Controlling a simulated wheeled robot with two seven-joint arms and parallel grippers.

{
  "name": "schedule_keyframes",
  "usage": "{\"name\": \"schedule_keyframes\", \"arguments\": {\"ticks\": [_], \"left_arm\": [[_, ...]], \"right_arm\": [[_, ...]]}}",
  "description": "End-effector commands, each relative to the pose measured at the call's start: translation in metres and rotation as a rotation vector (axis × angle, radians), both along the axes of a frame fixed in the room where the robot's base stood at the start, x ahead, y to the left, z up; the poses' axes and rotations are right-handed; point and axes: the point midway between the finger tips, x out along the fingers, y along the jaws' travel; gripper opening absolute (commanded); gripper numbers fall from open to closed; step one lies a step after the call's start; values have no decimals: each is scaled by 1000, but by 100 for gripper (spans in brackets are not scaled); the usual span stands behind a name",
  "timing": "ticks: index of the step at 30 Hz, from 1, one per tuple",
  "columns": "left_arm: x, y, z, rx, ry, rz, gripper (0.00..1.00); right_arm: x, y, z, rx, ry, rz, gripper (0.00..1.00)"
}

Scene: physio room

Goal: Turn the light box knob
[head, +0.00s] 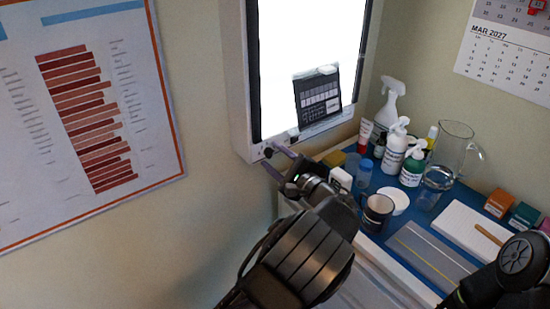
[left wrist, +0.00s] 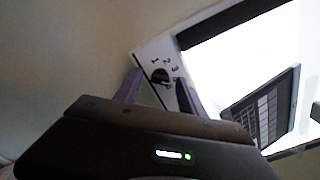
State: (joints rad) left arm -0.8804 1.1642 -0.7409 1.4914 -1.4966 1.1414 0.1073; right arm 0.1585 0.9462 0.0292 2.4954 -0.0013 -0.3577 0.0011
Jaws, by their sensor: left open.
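The light box (head: 240,108) hangs on the wall with its white panel lit; its frame also shows in the left wrist view (left wrist: 155,48). Its small dark knob (left wrist: 160,76) is on the lower left corner of the frame, with the printed numbers 1, 2 and 3 beside it. The knob also shows in the head view (head: 268,152). My left gripper (head: 277,160) is open at that corner. In the left wrist view its two purple fingers (left wrist: 158,80) stand on either side of the knob, apparently apart from it. My right gripper is out of view.
A blue-topped cabinet (head: 385,238) right of my left arm holds bottles, a clear jug (head: 452,150), a dark mug (head: 377,212) and small boxes. A dark card (head: 317,98) is on the lit panel. My right arm (head: 510,265) shows lower right.

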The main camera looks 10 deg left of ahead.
Motion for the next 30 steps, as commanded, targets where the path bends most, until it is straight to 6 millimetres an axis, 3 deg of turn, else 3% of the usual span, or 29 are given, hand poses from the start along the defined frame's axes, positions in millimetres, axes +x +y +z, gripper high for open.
{"name": "schedule_keyframes", "arguments": {"ticks": [5,18,30], "left_arm": [[-7,-9,-1,-2,0,-2,47],[-47,-58,-1,0,2,-2,47],[-50,-60,0,0,0,0,47]], "right_arm": [[0,0,-3,0,0,0,0],[0,0,-13,0,-1,0,0],[0,0,-12,0,-1,0,0]]}}
